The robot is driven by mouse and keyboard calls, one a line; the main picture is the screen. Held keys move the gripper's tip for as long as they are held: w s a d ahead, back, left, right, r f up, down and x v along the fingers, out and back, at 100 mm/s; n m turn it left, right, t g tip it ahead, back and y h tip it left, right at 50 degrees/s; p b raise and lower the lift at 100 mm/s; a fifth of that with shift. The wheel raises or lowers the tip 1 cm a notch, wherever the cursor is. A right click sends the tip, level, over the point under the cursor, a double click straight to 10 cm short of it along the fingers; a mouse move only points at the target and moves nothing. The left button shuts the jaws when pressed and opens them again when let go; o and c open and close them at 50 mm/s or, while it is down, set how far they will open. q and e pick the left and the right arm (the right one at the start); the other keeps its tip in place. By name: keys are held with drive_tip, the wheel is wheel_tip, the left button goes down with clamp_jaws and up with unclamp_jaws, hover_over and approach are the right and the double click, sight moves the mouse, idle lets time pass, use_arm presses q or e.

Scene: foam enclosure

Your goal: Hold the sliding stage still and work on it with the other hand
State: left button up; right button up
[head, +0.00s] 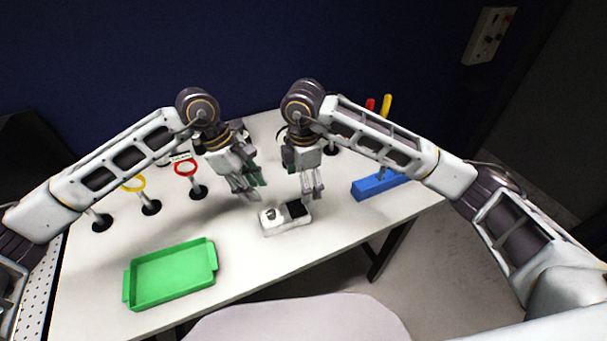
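The sliding stage (286,224) looks like a small white block with a dark square on its right part and a round grey knob (271,213) on its left part. It lies on the white table near the front edge. My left gripper (250,195) is above and behind the stage's left end, pointing down, and looks apart from it. My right gripper (313,194) is just above or at the stage's right end; I cannot tell whether it touches. The fingers of both grippers are small in the picture, and their opening is unclear.
A green tray (172,274) lies empty at the front left. Ring stands with a red ring (186,168) and a yellow ring (134,184) stand at the left. A blue block (378,186) with upright coloured handles (387,104) stands at the right. A chair (300,318) is in front.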

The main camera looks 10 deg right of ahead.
sight(271, 213)
drive_tip(key=shift+f, duration=5.55)
drive_tip(key=shift+c, duration=0.5)
drive_tip(key=c, duration=1.4)
use_arm(q)
drive_tip(key=shift+o, duration=1)
use_arm(e)
drive_tip(key=shift+c, duration=0.4)
use_arm(q)
drive_tip(key=shift+w+r+m+g, duration=0.25)
drive_tip(key=shift+w+r+m, duration=0.1)
drive_tip(key=shift+m, duration=0.5)
drive_tip(key=shift+w+r+m+g, duration=0.3)
drive_tip(key=shift+m, duration=0.5)
drive_tip(key=shift+w+r+m+g, duration=0.25)
drive_tip(key=shift+w+r+m, duration=0.1)
drive_tip(key=shift+m, duration=0.5)
drive_tip(key=shift+d+f, duration=0.1)
drive_tip(key=shift+f, duration=0.05)
drive_tip(key=shift+y, duration=0.3)
drive_tip(key=shift+x, duration=5.85)
